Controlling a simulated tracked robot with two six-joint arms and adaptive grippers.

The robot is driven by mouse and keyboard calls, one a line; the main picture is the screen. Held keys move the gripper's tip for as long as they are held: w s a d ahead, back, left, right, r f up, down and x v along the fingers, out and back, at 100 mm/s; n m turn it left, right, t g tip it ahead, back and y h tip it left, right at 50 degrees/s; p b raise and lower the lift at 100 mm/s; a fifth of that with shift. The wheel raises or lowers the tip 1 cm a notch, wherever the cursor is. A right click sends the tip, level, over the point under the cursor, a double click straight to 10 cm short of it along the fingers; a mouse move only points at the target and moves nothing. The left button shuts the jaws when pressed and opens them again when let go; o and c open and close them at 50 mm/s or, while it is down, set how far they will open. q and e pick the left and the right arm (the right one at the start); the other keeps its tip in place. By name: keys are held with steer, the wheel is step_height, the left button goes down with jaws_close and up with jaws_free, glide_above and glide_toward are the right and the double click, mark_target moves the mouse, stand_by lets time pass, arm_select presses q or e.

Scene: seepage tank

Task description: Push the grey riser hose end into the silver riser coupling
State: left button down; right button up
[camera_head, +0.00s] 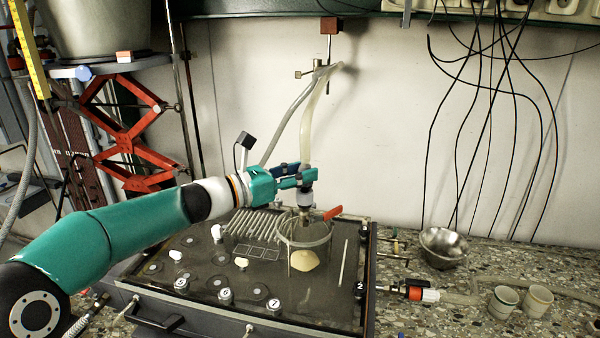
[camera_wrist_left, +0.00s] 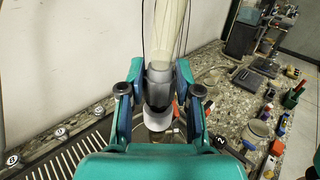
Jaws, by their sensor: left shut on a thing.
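The grey riser hose end (camera_head: 306,196) hangs upright at the bottom of a pale translucent hose (camera_head: 308,125). My left gripper (camera_head: 304,178) is shut on it, above the tank. In the left wrist view the grey hose end (camera_wrist_left: 159,84) sits between the two fingers of my left gripper (camera_wrist_left: 160,92), with a pale ring below it. A small fitting (camera_head: 304,212) shows directly under the hose end, above the round glass vessel. I cannot tell whether it is the silver riser coupling, or whether the two touch. My right gripper is not in view.
The round vessel (camera_head: 318,243) stands on the dark tank lid (camera_head: 205,290), with a red-handled tool (camera_head: 333,212) at its rim. Ribbed bars (camera_head: 255,224) lie left of it. A metal bowl (camera_head: 443,246) and cups (camera_head: 503,301) stand on the speckled bench at right.

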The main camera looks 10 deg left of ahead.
arm_select(q)
steer(key=shift+s+a+f+b, duration=0.1)
steer(key=shift+s+f+b, duration=0.1)
steer(key=shift+f+b, duration=0.7)
steer(key=c, duration=0.8)
jaws_free()
steer(key=shift+s, duration=0.15)
steer(key=shift+o, duration=0.4)
steer(key=shift+a, duration=0.1)
steer(key=v, duration=0.8)
steer(key=shift+s, duration=0.25)
steer(key=shift+r, duration=0.15)
steer(key=shift+r, duration=0.1)
